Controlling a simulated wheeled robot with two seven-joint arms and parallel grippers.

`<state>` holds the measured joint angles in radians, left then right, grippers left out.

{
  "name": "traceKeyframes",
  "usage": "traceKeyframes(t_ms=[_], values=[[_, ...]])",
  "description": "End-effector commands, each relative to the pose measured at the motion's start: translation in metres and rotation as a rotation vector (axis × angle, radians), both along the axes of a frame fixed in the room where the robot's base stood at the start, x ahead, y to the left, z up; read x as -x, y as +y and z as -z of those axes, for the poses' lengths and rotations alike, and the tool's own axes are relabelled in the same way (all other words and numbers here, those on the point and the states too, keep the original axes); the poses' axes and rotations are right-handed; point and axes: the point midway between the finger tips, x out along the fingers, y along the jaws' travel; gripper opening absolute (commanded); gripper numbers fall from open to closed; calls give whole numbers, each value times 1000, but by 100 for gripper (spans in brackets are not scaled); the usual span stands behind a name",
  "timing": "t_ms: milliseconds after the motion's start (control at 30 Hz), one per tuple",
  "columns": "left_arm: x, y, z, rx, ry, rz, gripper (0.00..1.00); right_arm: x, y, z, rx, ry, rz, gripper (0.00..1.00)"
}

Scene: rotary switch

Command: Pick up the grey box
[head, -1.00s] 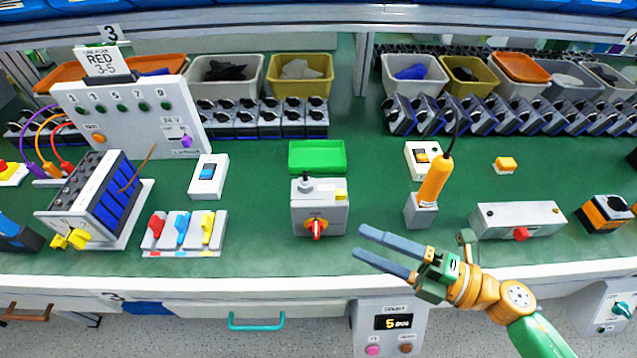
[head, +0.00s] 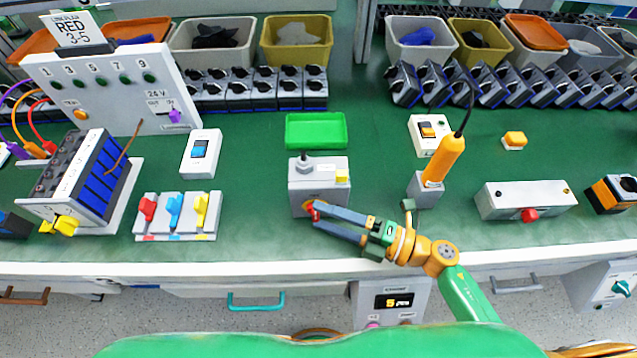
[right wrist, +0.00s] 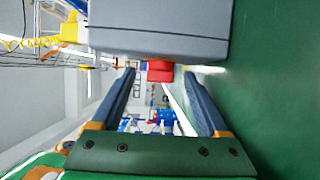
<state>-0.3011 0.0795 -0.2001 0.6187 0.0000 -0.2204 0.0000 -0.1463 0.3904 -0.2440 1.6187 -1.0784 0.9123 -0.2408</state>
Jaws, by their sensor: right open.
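The grey box (head: 334,172) stands on the green bench. In the right wrist view the box (right wrist: 160,40) fills the top, and the red knob (right wrist: 160,70) shows between the tips of the two spread fingers (right wrist: 160,72). I cannot tell whether they touch the box. My left gripper is not in view.
A green tray (head: 316,131) lies behind the box. A panel with red, blue and yellow switches (head: 177,216) is at left. An orange-handled tool in a grey holder (head: 426,192) and a long grey box (head: 525,199) are at right. The bench edge runs close in front.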

Motion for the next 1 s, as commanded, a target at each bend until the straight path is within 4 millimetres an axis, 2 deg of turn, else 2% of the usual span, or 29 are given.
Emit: traceKeyframes(t_ms=[233, 267, 533, 867, 1000], values=[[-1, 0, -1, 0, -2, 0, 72, -2, 5, 1, 2, 1, 1, 78], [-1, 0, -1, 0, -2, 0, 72, -2, 5, 1, 2, 1, 1, 72], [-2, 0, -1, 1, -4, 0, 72, -2, 4, 1, 1, 0, 1, 0], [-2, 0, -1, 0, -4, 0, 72, -2, 4, 0, 0, -1, 0, 0], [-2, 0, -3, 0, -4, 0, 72, -2, 5, -7, 1, -3, -1, 0]])
